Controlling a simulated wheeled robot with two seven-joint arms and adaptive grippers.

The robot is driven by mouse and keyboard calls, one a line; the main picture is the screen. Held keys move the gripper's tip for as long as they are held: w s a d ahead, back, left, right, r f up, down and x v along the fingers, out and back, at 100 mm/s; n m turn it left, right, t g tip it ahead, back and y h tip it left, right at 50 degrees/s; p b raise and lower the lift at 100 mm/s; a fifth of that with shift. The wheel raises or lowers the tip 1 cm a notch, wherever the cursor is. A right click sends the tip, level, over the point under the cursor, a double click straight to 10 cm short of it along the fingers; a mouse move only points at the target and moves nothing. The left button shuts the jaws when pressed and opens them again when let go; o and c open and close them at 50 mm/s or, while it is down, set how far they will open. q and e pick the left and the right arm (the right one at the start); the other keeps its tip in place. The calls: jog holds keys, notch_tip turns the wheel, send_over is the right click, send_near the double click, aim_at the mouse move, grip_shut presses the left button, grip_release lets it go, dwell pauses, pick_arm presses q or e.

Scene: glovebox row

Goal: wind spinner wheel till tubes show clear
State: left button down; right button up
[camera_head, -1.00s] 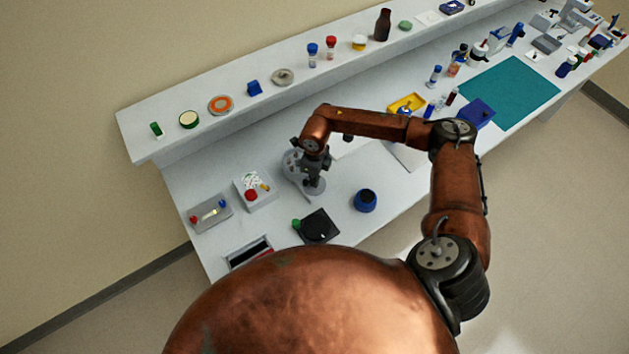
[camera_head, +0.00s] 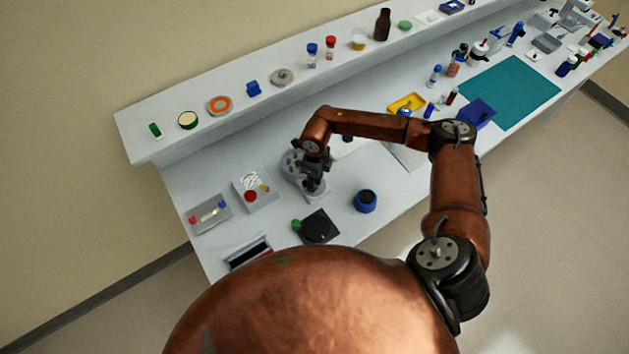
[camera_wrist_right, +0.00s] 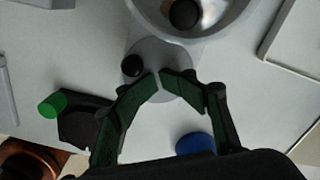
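The spinner (camera_head: 290,162) is a grey device on the bench, partly hidden behind my right arm. In the right wrist view its round grey bowl (camera_wrist_right: 236,22) is cut off at the top edge, with a dark knob in its middle. Below the bowl is a flat grey disc (camera_wrist_right: 150,55) with a small black knob (camera_wrist_right: 132,65). My right gripper (camera_wrist_right: 160,80) has its fingertips together over the disc, just right of the small knob, with nothing visible between them. In the head view my right gripper (camera_head: 314,182) is at the spinner. I cannot make out the tubes' contents. My left gripper is out of view.
A black box with a green knob (camera_head: 319,227) and a blue round pot (camera_head: 365,201) stand near the spinner. A white box with a red knob (camera_head: 256,190) is to its left. A raised shelf (camera_head: 300,88) with several small items runs along the back.

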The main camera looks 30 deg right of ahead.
jog(key=o, duration=1.2)
jog(key=shift+a+r, duration=0.1)
jog(key=shift+r, duration=0.1)
jog(key=shift+c, duration=0.2)
notch_tip(320, 180, up, 12)
